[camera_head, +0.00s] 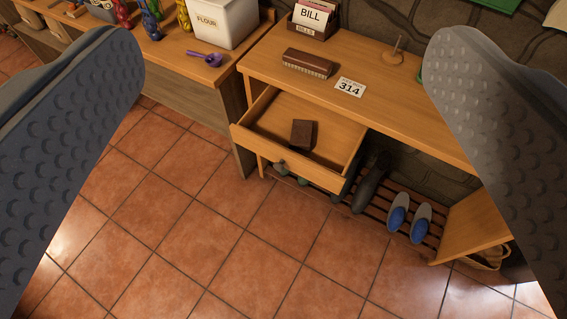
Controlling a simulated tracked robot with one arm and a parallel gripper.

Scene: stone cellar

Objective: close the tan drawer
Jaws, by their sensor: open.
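The tan drawer (289,164) is pulled out from the wooden desk (378,88) near the middle of the view. A small dark brown block (302,136) lies inside it. My gripper (284,70) is open, its two grey dimpled fingers at the left and right edges of the view. The fingers look much nearer to the camera than the drawer, and nothing is between them up close. The drawer's front faces the tiled floor. Its back end is hidden under the desk top.
On the desk are a brush (307,64), a 314 card (350,87), a BILL box (313,18) and a wooden peg stand (394,52). Blue-grey shoes (398,212) stand on a slatted rack below. A counter with a FLOUR bin (222,22) adjoins at left. The tiled floor (200,230) in front is clear.

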